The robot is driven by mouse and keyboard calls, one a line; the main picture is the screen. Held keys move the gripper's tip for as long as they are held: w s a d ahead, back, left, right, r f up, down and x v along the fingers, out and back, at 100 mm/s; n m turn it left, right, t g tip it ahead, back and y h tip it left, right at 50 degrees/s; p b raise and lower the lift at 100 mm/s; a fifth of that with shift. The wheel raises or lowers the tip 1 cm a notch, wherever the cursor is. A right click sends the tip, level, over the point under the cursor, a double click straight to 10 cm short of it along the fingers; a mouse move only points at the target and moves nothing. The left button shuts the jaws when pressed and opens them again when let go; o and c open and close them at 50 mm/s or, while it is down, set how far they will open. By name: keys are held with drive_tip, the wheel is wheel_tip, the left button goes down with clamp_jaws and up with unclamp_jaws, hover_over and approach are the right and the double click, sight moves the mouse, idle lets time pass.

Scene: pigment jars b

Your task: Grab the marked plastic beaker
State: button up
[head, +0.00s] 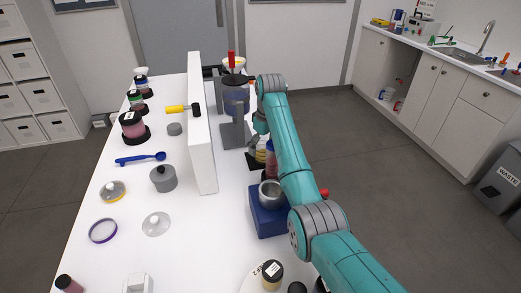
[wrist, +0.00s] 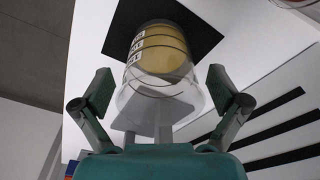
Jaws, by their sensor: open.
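A clear plastic beaker (wrist: 160,95) with yellow contents and a white printed label on its left side stands on a black square mat (wrist: 200,27) in the wrist view. My gripper (wrist: 160,78) is open, with one finger on each side of the beaker and visible gaps between. The fingers do not appear to touch it. In the head view the beaker (head: 260,155) is mostly hidden by my gripper (head: 259,138) and arm, just right of the grey stand.
A white upright panel (head: 201,130) divides the white table. A grey stand (head: 235,134) holding a blue container is close left of my gripper. A blue block with a metal cup (head: 270,192) and a red-and-purple jar (head: 271,160) are nearer. Dark slots (wrist: 275,130) lie at right.

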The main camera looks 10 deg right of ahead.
drive_tip(key=c, duration=1.2)
drive_tip(key=shift+c, duration=0.2)
